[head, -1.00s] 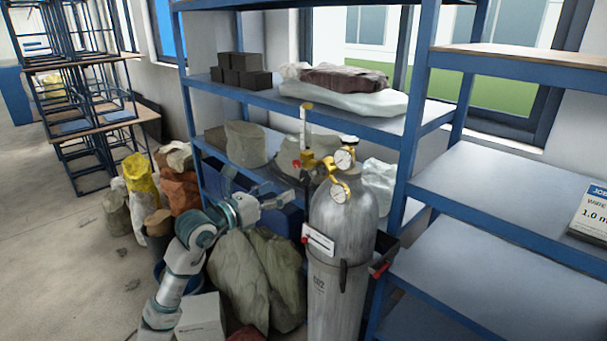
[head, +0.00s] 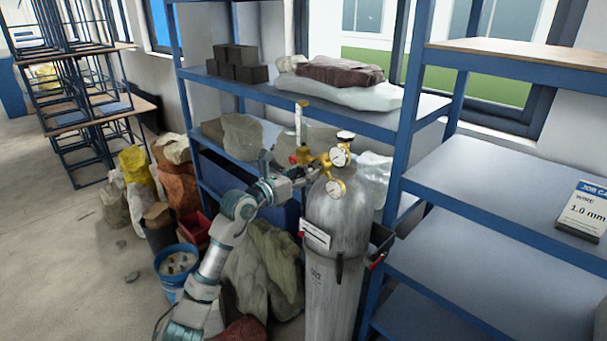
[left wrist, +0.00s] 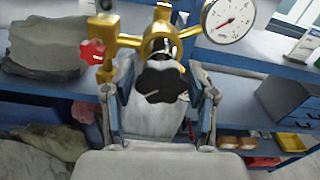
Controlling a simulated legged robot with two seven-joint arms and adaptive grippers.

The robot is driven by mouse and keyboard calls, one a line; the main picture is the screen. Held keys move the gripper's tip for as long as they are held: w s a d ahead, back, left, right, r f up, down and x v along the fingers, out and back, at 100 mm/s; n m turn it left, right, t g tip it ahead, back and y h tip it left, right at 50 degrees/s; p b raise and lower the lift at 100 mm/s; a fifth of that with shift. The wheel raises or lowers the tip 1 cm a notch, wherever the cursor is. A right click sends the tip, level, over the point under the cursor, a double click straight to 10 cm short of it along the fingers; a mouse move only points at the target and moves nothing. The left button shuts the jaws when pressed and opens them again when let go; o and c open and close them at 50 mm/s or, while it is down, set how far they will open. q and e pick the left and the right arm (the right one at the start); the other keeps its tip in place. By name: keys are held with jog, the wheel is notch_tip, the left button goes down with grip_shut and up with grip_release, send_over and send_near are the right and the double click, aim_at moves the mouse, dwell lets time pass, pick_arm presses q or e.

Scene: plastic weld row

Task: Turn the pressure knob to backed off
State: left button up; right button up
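The gas cylinder (head: 333,235) stands upright, with a brass regulator and two round gauges (head: 340,156) at its top. In the left wrist view, a black lobed knob (left wrist: 160,82) faces me on the brass regulator body (left wrist: 158,32). My left gripper (head: 312,171) is at the regulator. The left wrist view shows its fingers (left wrist: 160,95) open, one on each side of the black knob, with gaps visible. In the head view the gripper hides the knob. My right gripper is in neither current view.
A red knob (left wrist: 92,52) sits left of the black one, and a gauge (left wrist: 228,18) at upper right. A clear flow tube (head: 299,118) rises beside the regulator. Blue shelving (head: 270,98) with stones and bags stands behind. A blue bucket (head: 172,284) and sacks are on the floor.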

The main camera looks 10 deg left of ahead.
pick_arm(q)
jog(key=c, duration=0.6)
jog(key=shift+n, duration=0.3)
jog(key=o, duration=1.1)
jog(key=shift+o, duration=0.2)
jog(key=v, duration=1.2)
jog(key=shift+w+f, duration=0.15)
